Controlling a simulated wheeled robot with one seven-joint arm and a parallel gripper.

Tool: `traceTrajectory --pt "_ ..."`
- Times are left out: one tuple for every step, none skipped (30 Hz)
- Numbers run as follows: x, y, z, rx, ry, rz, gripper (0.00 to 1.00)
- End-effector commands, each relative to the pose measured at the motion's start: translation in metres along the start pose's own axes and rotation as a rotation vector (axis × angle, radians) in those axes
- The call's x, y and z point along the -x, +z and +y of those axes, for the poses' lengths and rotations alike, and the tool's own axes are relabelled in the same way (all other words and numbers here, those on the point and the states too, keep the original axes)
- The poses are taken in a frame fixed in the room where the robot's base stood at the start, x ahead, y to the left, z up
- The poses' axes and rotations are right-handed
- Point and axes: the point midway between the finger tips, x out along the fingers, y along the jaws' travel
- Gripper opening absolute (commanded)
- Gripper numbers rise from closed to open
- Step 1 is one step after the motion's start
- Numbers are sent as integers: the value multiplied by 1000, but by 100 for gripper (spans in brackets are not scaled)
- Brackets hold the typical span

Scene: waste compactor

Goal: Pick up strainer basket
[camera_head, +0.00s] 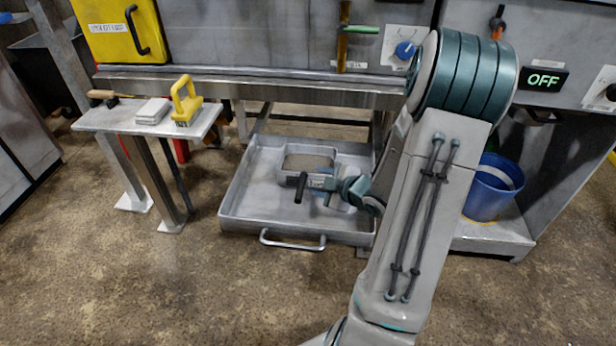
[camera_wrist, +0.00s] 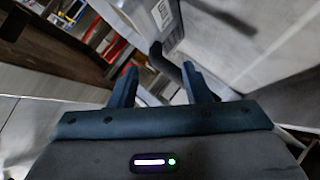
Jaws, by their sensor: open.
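The strainer basket (camera_head: 311,148) is a grey metal box with a mesh-like inside, sitting in the wide metal tray (camera_head: 250,190) under the machine. Its black bar handle (camera_head: 301,187) sticks out at the front, next to a small white label. My gripper (camera_head: 323,187) is low over the tray, just right of the handle, and partly hides the basket's front. In the wrist view my gripper (camera_wrist: 158,78) is open, and the dark handle (camera_wrist: 166,62) shows near and between the fingertips. I cannot tell whether they touch it.
The tray has a front pull handle (camera_head: 292,243). A side bench (camera_head: 130,118) at left holds a yellow-handled brush (camera_head: 186,100) and a white pad (camera_head: 152,111). A blue bucket (camera_head: 490,188) stands at right. The machine's ledge (camera_head: 250,90) overhangs the tray's back. The front floor is clear.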

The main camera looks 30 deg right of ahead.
Motion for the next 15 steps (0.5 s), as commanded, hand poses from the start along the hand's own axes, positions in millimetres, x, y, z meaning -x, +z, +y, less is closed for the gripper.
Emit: traceTrajectory --pt "-6 0 -1 0 0 1 44" --pt "-8 0 -1 0 0 2 44" --pt "-10 0 0 0 0 2 44" --pt "-11 0 0 0 0 2 44" --pt "-13 0 0 0 0 1 44" --pt "-17 1 0 0 0 1 44" --pt "-20 3 0 0 0 1 44" --pt "-25 4 0 0 1 1 44" --pt "-31 6 0 0 1 1 44" --pt "-36 7 0 0 0 2 44" --pt "-41 8 1 0 0 2 44" --pt "-47 8 2 0 0 1 44" --pt "-51 8 2 0 0 1 44" --pt "-54 7 2 0 1 2 44" --pt "-58 7 2 0 0 2 44"
